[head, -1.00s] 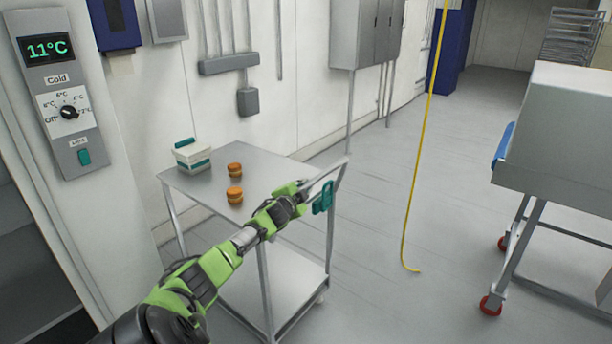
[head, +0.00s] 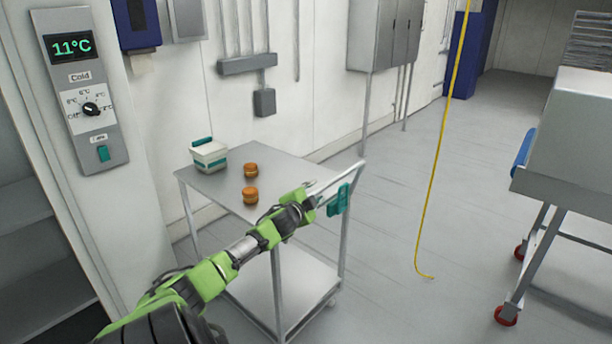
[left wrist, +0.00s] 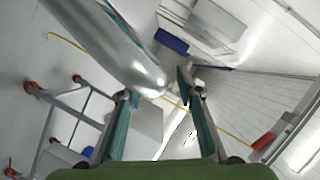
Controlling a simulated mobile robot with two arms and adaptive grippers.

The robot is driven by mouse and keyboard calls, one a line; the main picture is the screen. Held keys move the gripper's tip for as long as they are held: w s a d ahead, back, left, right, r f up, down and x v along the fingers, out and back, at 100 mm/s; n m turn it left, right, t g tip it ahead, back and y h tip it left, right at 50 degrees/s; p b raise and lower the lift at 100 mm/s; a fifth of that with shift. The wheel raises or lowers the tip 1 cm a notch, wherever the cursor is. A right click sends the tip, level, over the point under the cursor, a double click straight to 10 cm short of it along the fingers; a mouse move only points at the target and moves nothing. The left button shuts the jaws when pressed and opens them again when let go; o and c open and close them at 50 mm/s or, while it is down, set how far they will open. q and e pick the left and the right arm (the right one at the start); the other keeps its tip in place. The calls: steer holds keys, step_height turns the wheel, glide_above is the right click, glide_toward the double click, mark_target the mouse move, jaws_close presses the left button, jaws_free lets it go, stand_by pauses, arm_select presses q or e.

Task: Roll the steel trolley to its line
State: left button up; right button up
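The steel trolley (head: 232,184) stands by the wall in the head view, with a top shelf, a lower shelf and a raised handle (head: 356,172) at its right end. A white tub with teal trim (head: 209,154) and two small orange pots (head: 250,170) (head: 250,195) stand on its top. My left gripper (head: 340,198) is at the handle, its teal fingers reaching past it. In the left wrist view the fingers (left wrist: 158,110) are spread apart, with a shiny tube (left wrist: 115,45) close by; I cannot tell whether they touch it. No floor line is clearly visible. My right gripper is out of view.
A yellow cord (head: 438,160) hangs right of the trolley, its end near the floor. A large steel unit on red castors (head: 575,145) stands at the right. A wall control panel (head: 82,90) is at the left. The grey floor between trolley and steel unit is otherwise open.

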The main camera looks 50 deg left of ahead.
arm_select(q)
steer(key=v, duration=0.7)
steer(key=shift+s, duration=0.35)
